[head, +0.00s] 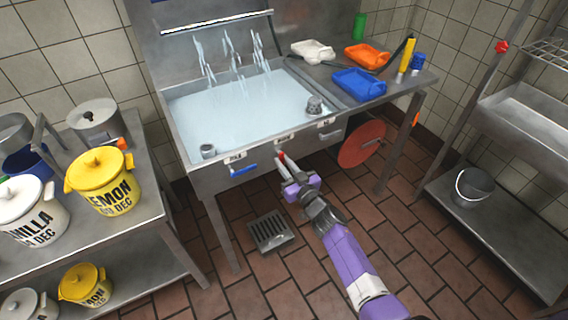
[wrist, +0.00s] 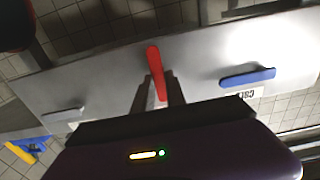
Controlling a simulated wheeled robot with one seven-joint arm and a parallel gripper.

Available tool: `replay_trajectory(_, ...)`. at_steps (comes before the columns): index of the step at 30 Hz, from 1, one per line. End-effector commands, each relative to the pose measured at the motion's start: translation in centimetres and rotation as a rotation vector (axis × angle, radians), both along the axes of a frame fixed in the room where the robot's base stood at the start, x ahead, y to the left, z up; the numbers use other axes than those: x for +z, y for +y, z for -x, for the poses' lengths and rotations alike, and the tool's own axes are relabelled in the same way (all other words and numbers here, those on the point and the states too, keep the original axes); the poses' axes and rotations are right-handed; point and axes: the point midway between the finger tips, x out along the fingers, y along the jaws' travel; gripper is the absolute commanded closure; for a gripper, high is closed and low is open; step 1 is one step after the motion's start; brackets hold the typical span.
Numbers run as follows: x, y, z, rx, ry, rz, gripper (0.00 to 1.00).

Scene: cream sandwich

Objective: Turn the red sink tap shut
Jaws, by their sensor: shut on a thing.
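The red tap handle (wrist: 154,65) is on the sink's front panel, near the middle of the wrist view. It sits between the two fingers of my gripper (wrist: 158,92), which is shut on it. In the wrist view the handle stands nearly upright along the fingers, its top end reaching past the fingertips. In the head view the red handle (head: 282,156) shows as a small tip at my gripper (head: 281,168). The sink (head: 185,160) holds water, and streams fall into it from the bar above.
A blue tap handle (head: 243,169) is on the same panel to the left; a grey one (wrist: 62,115) also shows in the wrist view. A red disc (head: 361,144) is under the sink's right side. A floor drain (head: 270,231) lies below. Coloured trays (head: 358,84) stand on the drainboard.

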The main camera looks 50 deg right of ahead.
Motion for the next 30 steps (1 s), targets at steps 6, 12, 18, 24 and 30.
replay_trajectory(6,-0.06,0.01,0.05,0.0,0.001,0.0,1.0)
replay_trajectory(12,-0.07,0.02,0.06,0.0,0.001,0.0,1.0)
replay_trajectory(18,-0.06,-0.03,0.07,0.0,0.007,0.021,1.0)
replay_trajectory(24,-0.03,-0.22,0.13,0.0,0.03,0.102,1.0)
replay_trajectory(30,0.01,-0.6,0.26,-0.001,0.074,0.25,1.0)
